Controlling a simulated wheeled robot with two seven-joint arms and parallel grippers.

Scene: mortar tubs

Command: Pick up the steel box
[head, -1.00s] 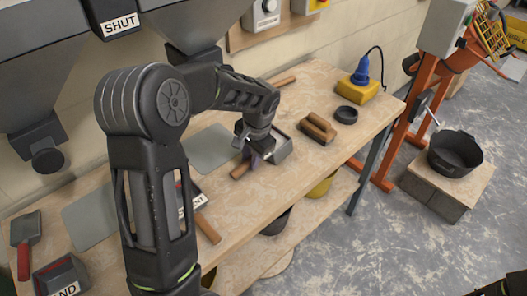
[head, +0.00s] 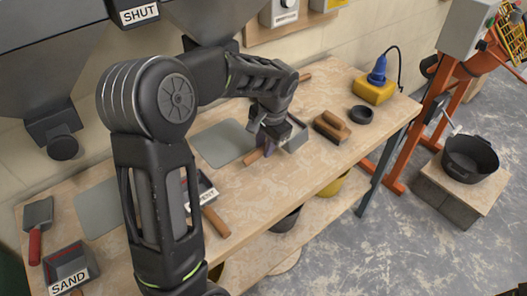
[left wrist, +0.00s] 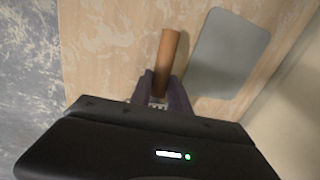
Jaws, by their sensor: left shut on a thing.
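The steel box (head: 297,139) is a small open grey box with a wooden handle (head: 253,157). It is over the bench, right of a grey sheet. My left gripper (head: 268,141) is above its handle end, pointing down, its purple fingers shut on the box by the handle. In the left wrist view the fingers (left wrist: 163,98) close around the near end of the handle (left wrist: 168,55); the box body is hidden behind the gripper housing. My right gripper is out of view.
On the bench (head: 300,180) are a wooden float (head: 332,127), a dark ring (head: 362,114), a yellow block with blue plug (head: 374,91), a cement box (head: 204,190), a sand box (head: 68,268) and a trowel (head: 37,222). A black tub (head: 470,158) stands on blocks at right.

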